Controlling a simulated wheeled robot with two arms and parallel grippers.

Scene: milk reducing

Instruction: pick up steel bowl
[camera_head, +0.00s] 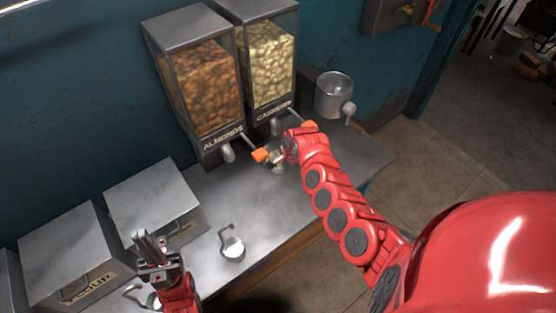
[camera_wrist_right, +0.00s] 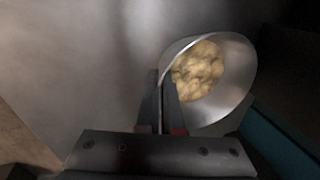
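The steel bowl (camera_wrist_right: 238,88) shows in the right wrist view, holding pale nuts (camera_wrist_right: 198,72). Its near-left wall lies between the two close-set fingers of my right gripper (camera_wrist_right: 163,112), which look shut on it. In the head view my right gripper (camera_head: 277,156) is at the counter below the dispensers, and the arm and gripper mostly hide the bowl. My left gripper (camera_head: 150,241) is at the lower left, with a gap between its fingers, open and empty above the counter.
The almond dispenser (camera_head: 200,85) and cashew dispenser (camera_head: 268,60) stand close behind my right gripper. A steel container (camera_head: 333,95) is at the wall to the right. Metal boxes (camera_head: 155,200) and a small handled cup (camera_head: 232,247) stand on the counter (camera_head: 215,195).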

